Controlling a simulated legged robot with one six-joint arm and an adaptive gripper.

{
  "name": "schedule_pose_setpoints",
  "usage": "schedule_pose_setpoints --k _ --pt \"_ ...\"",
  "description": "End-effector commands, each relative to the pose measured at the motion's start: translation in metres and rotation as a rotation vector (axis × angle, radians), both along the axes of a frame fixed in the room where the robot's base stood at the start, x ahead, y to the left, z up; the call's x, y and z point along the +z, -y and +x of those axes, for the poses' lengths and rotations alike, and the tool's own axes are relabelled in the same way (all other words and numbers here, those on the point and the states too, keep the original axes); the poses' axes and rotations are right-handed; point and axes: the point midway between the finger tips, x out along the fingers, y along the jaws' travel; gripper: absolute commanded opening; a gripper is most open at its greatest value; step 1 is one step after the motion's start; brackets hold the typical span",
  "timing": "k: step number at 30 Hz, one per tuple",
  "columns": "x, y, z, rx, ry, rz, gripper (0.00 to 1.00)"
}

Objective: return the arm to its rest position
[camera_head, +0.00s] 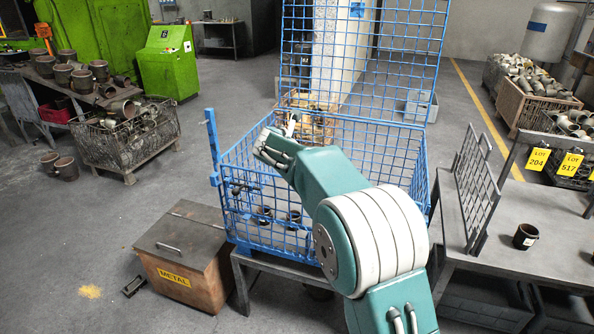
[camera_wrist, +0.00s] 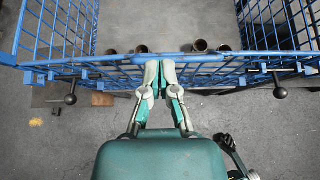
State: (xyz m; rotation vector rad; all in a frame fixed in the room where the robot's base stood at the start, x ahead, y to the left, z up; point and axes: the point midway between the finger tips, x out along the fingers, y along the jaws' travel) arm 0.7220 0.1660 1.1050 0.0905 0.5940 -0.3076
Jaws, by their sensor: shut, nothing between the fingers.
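My arm, teal and white, reaches from the lower right of the head view over the blue wire cage (camera_head: 388,150). In the wrist view my gripper (camera_wrist: 161,70) is shut and empty. Its fingertips appear over the top rail of the cage's near side (camera_wrist: 105,66); I cannot tell whether they touch it. In the head view the end of my arm is partly covered by its own links, and the fingers are hard to make out. Several dark pipe fittings (camera_head: 293,217) lie low in the cage; some show just past the rail in the wrist view (camera_wrist: 200,45).
A brown metal box (camera_head: 190,262) stands left of the cage. A grey table (camera_head: 540,235) with an upright rack and a dark cup (camera_head: 525,236) is at right. A green machine cabinet (camera_head: 168,65) and a wire bin of fittings (camera_head: 125,130) stand back left.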

Motion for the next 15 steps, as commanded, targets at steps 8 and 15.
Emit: schedule_pose_setpoints --k 8,15 --pt "0.036 -0.001 -0.001 0.000 0.000 0.001 0.00" --pt "0.061 0.031 -0.034 -0.150 0.016 0.189 0.00"
